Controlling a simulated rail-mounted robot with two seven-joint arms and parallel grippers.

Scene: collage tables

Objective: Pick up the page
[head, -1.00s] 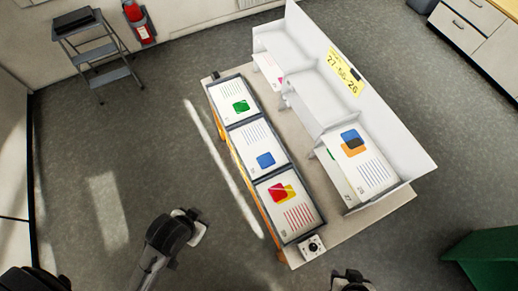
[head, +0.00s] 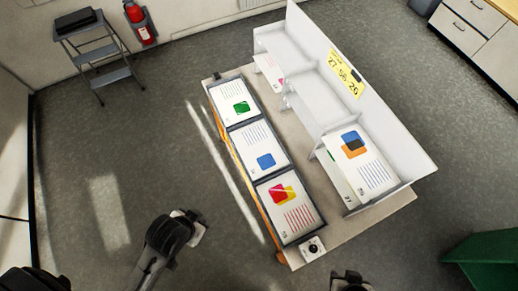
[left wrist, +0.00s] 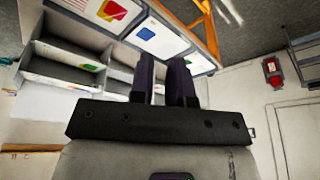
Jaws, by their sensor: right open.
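Several printed pages show in the head view. Three lie in a row of dark-framed trays: one with a green mark (head: 235,100), one with a blue mark (head: 258,149), one with a red and yellow mark (head: 289,205). In the white shelf unit (head: 303,97), a page with a blue and orange mark (head: 368,172) lies in the nearest slot, partly over another sheet. A page with a pink mark (head: 268,69) is partly hidden in the farthest slot. My right gripper (head: 350,277) is at the bottom edge, apart from the pages. My left gripper (left wrist: 165,78) is open and empty.
The table (head: 349,236) has a small white device (head: 312,249) at its near corner. A yellow label (head: 345,73) is on the shelf's back panel. A step stool (head: 95,55) and red extinguisher (head: 134,12) stand at the far left; a green object (head: 487,262) is at right.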

